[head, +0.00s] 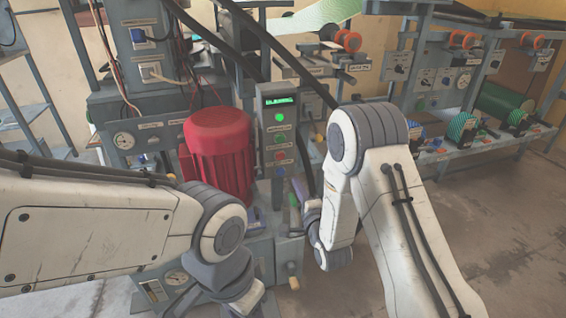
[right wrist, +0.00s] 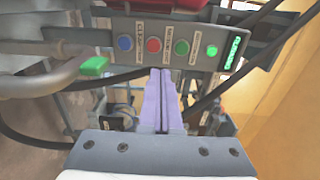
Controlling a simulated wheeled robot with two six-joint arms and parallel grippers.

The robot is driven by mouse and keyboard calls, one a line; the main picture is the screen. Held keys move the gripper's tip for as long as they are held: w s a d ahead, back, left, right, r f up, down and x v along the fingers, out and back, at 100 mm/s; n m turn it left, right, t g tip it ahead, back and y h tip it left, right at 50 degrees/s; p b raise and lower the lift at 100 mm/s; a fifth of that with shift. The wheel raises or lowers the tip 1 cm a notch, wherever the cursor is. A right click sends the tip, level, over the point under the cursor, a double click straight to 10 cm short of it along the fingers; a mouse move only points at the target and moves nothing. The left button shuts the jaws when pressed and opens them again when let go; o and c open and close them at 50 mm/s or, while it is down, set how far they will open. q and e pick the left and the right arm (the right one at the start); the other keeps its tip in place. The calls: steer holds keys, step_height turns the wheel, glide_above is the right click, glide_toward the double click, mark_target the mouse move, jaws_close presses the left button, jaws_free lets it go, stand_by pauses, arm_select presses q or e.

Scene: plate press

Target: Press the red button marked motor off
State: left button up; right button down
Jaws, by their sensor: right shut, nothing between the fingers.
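The red button (head: 280,155) sits on a grey upright control panel (head: 267,120), between a green button (head: 279,137) above and a blue button (head: 280,171) below. In the right wrist view the red button (right wrist: 153,45) lies just beyond my fingertips, between the blue (right wrist: 125,42) and green (right wrist: 181,47) ones; the labels are too blurred to read surely. My right gripper (head: 297,184) is shut and empty, its purple fingers (right wrist: 161,75) pointing toward the panel, seemingly apart from the button. My left arm's end reaches the bottom edge; its fingers do not show.
A large red motor (head: 218,150) stands left of the panel. The panel also carries a lit green button (head: 279,117) and a green display (head: 279,99). Dark cables hang close by. A green-ended lever (right wrist: 94,66) is left of the fingers in the wrist view.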

mark_target(280, 153)
steer(key=b+x, duration=0.3)
steer(key=x, duration=1.1)
arm_select(q)
step_height(280, 153, down, 3)
steer(key=shift+f, duration=0.1)
